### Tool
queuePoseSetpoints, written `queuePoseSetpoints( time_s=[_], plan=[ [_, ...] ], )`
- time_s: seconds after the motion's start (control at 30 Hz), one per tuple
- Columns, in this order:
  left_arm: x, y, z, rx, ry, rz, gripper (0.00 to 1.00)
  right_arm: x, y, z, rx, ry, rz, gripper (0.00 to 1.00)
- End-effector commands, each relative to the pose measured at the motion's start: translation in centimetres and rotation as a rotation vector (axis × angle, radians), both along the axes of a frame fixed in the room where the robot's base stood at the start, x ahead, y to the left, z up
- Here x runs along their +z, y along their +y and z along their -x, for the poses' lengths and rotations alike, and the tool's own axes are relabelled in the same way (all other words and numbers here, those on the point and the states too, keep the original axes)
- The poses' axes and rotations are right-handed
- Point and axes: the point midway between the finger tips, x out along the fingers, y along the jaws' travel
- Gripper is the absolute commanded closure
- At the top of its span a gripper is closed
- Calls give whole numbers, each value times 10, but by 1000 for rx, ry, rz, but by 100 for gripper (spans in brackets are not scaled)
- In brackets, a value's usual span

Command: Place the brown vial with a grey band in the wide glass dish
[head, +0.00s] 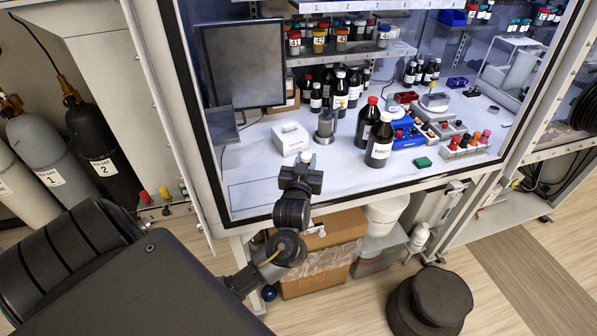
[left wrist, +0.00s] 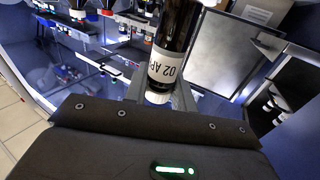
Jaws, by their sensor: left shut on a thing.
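My left gripper (head: 302,178) is at the front edge of the cabinet, in front of the white worktop. In the left wrist view it (left wrist: 160,92) is shut on a dark brown vial (left wrist: 175,30) with a white label and a pale cap. I cannot pick out the wide glass dish in either view. My right gripper is not in view.
Two large dark bottles (head: 380,142) stand right of my left gripper. A white box (head: 290,138) and a metal cylinder (head: 326,126) stand behind it. A monitor (head: 241,64) is at the back left. Racks of vials (head: 466,145) stand at the right. The worktop's front left is clear.

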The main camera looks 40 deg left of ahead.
Motion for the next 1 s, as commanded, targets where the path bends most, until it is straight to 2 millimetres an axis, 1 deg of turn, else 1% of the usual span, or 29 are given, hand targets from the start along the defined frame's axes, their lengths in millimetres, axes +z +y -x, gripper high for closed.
queuePoseSetpoints(
  time_s=[0.03,0.07,0.1,0.13,0.17,0.2,0.3,0.4,0.6,0.67,0.8,0.9,1.0],
  plan=[
    [-5,13,-7,2,2,-9,96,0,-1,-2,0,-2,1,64],
    [-10,20,-11,2,5,-9,96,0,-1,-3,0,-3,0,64],
    [-21,24,-14,0,8,-6,96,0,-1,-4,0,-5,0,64],
    [-27,28,-16,1,6,-6,96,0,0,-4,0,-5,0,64],
    [-34,32,-18,0,5,-4,96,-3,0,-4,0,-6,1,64],
    [-47,36,-21,-1,1,-3,96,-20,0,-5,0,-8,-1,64],
    [-56,44,-27,-2,0,-1,96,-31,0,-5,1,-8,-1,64],
    [-59,48,-29,-2,0,1,96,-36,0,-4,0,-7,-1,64],
    [-58,49,-30,-2,-1,2,96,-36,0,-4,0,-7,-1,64],
    [-60,50,-30,-2,0,1,96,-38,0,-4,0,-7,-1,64],
    [-73,56,-34,-2,-1,-2,96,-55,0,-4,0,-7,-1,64],
    [-88,56,-34,-3,-1,0,96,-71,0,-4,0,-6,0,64],
    [-99,55,-34,-4,0,1,96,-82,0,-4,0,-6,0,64]
  ],
)
